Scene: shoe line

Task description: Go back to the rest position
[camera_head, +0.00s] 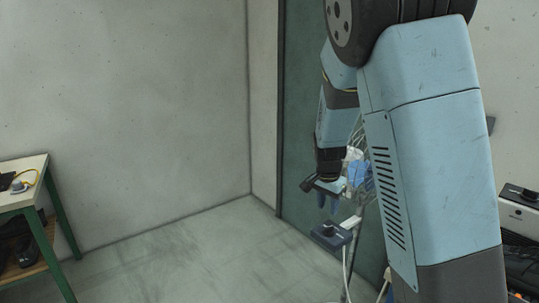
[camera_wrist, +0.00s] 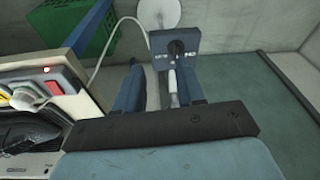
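My gripper (camera_head: 328,202) hangs at the end of my blue arm, right of the middle in the head view, with its fingers pointing down. In the wrist view its two blue fingers (camera_wrist: 162,90) stand apart, with nothing visibly held between them. A dark blue control box (camera_head: 332,235) with a black knob, on a thin stand, is below the fingertips in the head view. The box also shows just beyond the fingers in the wrist view (camera_wrist: 175,48). The frames do not show clearly how far apart box and fingers are.
A green-legged table (camera_head: 22,170) stands at far left with dark shoes beneath. A white device (camera_head: 520,214) is at far right, partly behind my arm. In the wrist view, a green crate (camera_wrist: 72,25) and a panel with a red button (camera_wrist: 50,69) lie left. The middle floor is clear.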

